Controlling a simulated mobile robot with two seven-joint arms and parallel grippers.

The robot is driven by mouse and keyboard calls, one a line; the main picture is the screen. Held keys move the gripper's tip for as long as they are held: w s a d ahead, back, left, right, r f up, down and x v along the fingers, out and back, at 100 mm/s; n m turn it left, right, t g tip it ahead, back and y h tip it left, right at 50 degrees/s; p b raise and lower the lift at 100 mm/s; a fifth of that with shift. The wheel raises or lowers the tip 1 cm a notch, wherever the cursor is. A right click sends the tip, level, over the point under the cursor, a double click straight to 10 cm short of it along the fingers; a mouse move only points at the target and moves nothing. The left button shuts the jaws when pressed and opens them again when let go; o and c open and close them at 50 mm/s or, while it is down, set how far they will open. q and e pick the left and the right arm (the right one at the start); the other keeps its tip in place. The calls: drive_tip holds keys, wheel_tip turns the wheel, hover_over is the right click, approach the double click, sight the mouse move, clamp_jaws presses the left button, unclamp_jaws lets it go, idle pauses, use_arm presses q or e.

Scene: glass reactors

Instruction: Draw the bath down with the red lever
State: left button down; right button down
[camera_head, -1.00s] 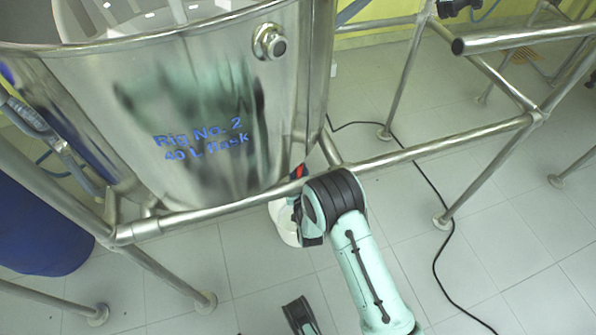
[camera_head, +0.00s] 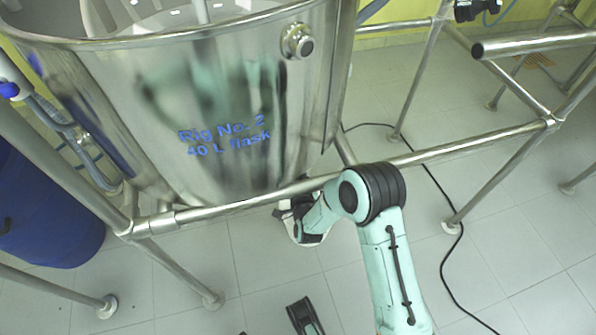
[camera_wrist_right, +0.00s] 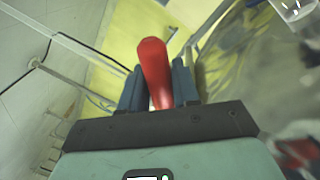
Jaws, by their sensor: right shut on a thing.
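The bath is a large shiny steel vessel (camera_head: 220,100) marked "Rig No. 2 40 L flask", held in a tubular frame. My right arm (camera_head: 390,260) reaches in front of the frame, its end running left under the front rail. In the head view, the right gripper is mostly hidden below the bath's lower edge, and I cannot make out the lever. In the right wrist view, the red lever (camera_wrist_right: 153,65) stands between the two dark fingers of my right gripper (camera_wrist_right: 157,82), which is shut on it. The lever's base is hidden behind the gripper body.
A steel rail (camera_head: 440,150) crosses in front of the bath. A blue drum (camera_head: 45,215) stands at the left.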

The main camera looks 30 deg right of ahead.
drive_tip(key=r+m, duration=0.1)
drive_tip(key=a+r+m+y, duration=0.1)
drive_tip(key=m, duration=0.1)
drive_tip(key=shift+w+a+r, duration=0.1)
drive_tip(key=shift+w+a, duration=0.05)
drive_tip(key=shift+a, duration=0.1)
drive_tip(key=r+m, duration=0.2)
drive_tip(key=shift+w+a+m+y, duration=0.1)
drive_tip(key=shift+a+m+y, duration=0.2)
drive_tip(key=shift+m, duration=0.1)
use_arm(q)
drive_tip(key=shift+s+a+f+g+b, duration=0.1)
drive_tip(key=shift+s+f+g+b, duration=0.2)
drive_tip(key=shift+s+f, duration=0.25)
use_arm(e)
drive_tip(key=shift+a+r+m, duration=0.1)
drive_tip(key=shift+r+m, duration=0.55)
drive_tip(key=shift+m, duration=0.25)
use_arm(q)
drive_tip(key=shift+s+r, duration=0.1)
use_arm(e)
drive_tip(key=c, duration=0.9)
unclamp_jaws()
drive_tip(key=shift+c, duration=0.2)
